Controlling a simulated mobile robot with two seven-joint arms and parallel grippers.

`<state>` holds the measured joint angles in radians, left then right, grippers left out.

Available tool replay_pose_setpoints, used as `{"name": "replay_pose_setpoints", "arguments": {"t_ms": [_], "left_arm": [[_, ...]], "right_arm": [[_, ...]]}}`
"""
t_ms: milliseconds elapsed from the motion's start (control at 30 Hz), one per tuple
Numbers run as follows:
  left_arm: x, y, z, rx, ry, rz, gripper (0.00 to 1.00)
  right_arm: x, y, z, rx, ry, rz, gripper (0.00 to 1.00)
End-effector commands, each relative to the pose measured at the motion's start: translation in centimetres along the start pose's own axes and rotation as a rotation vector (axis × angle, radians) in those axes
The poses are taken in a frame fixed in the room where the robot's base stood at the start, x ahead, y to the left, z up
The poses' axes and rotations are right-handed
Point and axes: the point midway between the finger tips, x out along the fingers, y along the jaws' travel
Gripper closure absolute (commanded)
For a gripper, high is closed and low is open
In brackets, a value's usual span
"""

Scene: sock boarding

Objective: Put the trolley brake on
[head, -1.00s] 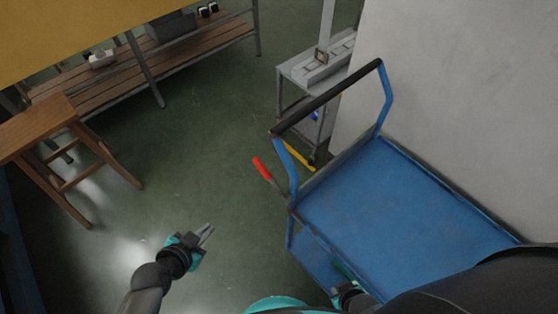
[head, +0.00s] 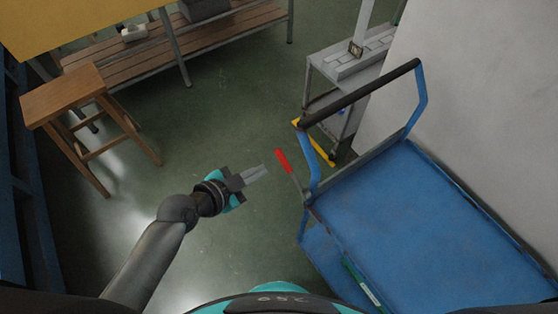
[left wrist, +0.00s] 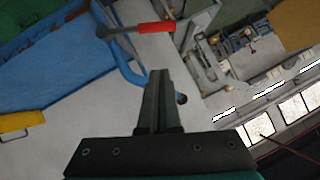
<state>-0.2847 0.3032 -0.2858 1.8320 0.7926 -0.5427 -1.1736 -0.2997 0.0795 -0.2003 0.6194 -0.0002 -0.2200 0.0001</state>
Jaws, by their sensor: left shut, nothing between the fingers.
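The blue trolley (head: 430,225) stands at the right, with a blue tube handle and black grip bar (head: 360,93) at its far end. The brake lever has a red grip (head: 283,161) and a thin grey rod, and sticks up at the trolley's left corner. In the left wrist view the red grip (left wrist: 157,27) lies beyond my fingers. My left gripper (head: 256,174) is shut and empty, just left of the red grip and apart from it. Its closed fingers also show in the left wrist view (left wrist: 158,98). My right gripper is not seen in the head view.
A wooden stool (head: 62,93) stands at the left, and a slatted bench (head: 205,38) at the back. A grey machine stand (head: 345,75) and a yellow bar (head: 322,151) are behind the trolley handle. A pale wall rises at the right. The floor around my left arm is clear.

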Motion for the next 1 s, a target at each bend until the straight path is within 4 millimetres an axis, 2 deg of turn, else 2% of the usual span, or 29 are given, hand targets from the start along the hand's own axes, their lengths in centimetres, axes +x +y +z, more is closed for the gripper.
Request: {"name": "replay_pose_setpoints", "arguments": {"t_ms": [533, 600, 800, 1000], "left_arm": [[9.2, 0.1, -0.1, -0.004, 0.003, 0.000, 1.00], [10.0, 0.1, 0.8, -0.003, 0.000, 0.001, 1.00], [11.5, 0.1, 2.3, -0.002, 0.001, 0.001, 1.00], [11.9, 0.1, 2.8, -0.002, 0.001, 0.001, 1.00]], "right_arm": [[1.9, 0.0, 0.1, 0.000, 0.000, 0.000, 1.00], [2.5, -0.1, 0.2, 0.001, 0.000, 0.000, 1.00], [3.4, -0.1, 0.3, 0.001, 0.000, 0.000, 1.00], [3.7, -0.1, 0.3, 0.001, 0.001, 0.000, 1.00]]}}
